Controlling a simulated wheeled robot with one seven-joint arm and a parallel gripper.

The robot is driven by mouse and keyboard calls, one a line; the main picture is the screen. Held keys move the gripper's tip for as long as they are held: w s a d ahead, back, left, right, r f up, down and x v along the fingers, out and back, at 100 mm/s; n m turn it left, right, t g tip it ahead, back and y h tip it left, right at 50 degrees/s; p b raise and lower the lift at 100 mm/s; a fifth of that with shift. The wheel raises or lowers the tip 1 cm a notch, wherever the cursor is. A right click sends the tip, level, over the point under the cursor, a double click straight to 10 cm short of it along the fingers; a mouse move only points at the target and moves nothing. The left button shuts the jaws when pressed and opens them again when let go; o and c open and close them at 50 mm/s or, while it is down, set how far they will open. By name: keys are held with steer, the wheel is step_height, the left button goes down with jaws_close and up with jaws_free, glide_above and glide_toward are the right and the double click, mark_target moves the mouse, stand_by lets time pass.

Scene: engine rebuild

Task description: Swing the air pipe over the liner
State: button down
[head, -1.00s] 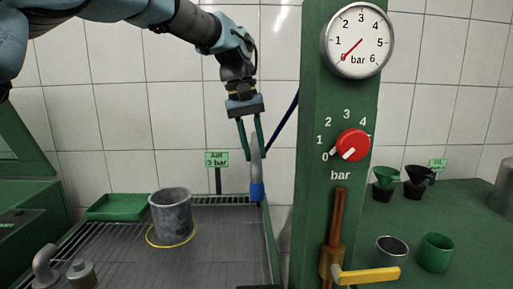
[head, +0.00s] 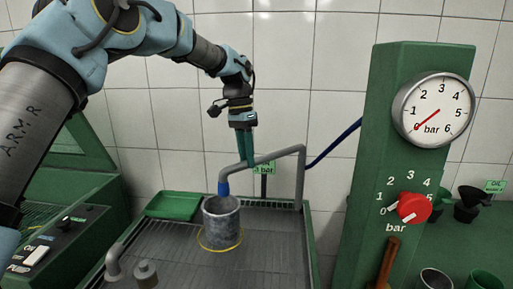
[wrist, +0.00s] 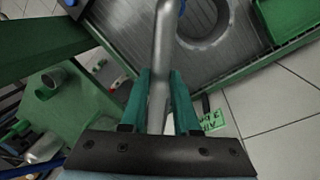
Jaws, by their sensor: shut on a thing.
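The grey air pipe (head: 275,157) rises at the right of the wash tray, bends over, and ends in a blue nozzle (head: 223,187) pointing down. The nozzle is at the mouth of the grey cylindrical liner (head: 221,221), overlapping its rim in the head view; I cannot tell whether they touch. The liner stands upright inside a yellow ring (head: 219,246) on the tray (head: 270,232). My gripper (head: 245,160) is shut on the pipe's horizontal part. In the wrist view the pipe (wrist: 163,75) runs between the green fingers, and part of the liner (wrist: 205,25) shows beyond.
A green column with a pressure gauge (head: 433,110) and red knob (head: 413,208) stands at the right. A green tray (head: 174,205) lies behind the liner. A blue hose (head: 335,143) runs behind the pipe.

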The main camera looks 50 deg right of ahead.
steer(key=shift+w+d+r+m+p, duration=0.1)
steer(key=shift+w+d+m+p, duration=0.2)
steer(key=shift+w+m+p, duration=0.5)
steer(key=shift+w+d+m+p, duration=0.3)
steer(key=shift+w+p, duration=0.25)
steer(key=shift+w, duration=0.55)
steer(key=c, duration=0.7)
jaws_free()
steer(key=shift+o, duration=0.2)
step_height(320, 180, up, 10)
steer(key=w+b, duration=0.1)
steer(key=w, duration=0.1)
steer(key=shift+d+r+b, duration=0.25)
steer(key=shift+d+b, duration=0.05)
steer(key=shift+b, duration=0.05)
